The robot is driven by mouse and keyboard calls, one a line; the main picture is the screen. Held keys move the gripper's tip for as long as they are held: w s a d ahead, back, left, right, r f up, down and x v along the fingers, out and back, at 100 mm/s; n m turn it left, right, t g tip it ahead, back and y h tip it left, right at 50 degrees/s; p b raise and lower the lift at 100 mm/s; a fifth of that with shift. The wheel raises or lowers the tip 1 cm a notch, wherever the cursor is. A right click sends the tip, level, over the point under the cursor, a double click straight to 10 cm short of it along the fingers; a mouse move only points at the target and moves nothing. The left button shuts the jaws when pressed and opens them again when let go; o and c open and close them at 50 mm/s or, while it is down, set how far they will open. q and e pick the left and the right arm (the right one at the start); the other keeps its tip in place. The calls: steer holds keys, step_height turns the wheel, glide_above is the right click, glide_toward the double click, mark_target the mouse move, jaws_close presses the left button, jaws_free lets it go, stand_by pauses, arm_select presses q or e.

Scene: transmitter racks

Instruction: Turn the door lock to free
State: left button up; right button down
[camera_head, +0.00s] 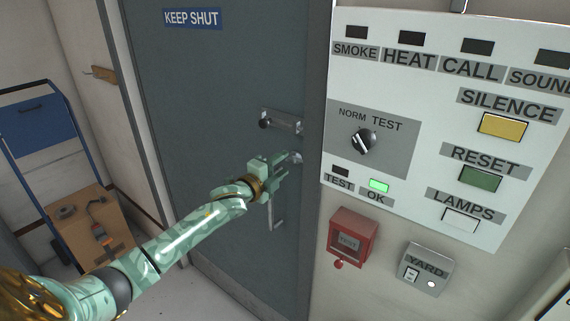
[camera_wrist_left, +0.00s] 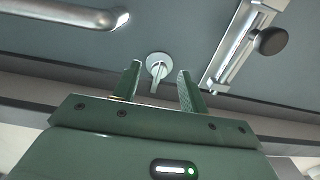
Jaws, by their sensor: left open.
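The door lock (camera_wrist_left: 158,64) is a small round silver rosette with a narrow turn piece on the grey-blue door (camera_head: 225,90). In the left wrist view its turn piece points toward my gripper. In the head view the lock (camera_head: 296,157) shows just past my fingers, near the door's right edge. My left gripper (camera_head: 286,167) is open and pointed at the lock. In the left wrist view its fingertips (camera_wrist_left: 160,73) stand either side of the turn piece, with gaps; I cannot tell whether they reach its depth. My right gripper is not in view.
A slide bolt (camera_head: 281,121) with a black knob sits just above the lock. A silver lever handle (camera_head: 276,210) hangs below. Right of the door are an alarm panel (camera_head: 430,60), a red test box (camera_head: 351,238) and a yard switch (camera_head: 425,268). A blue trolley (camera_head: 30,130) carries a box (camera_head: 95,225).

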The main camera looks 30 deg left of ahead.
arm_select(q)
steer(key=shift+w+d, duration=0.15)
steer(key=shift+w, duration=0.9)
steer(key=shift+c, duration=0.3)
jaws_close()
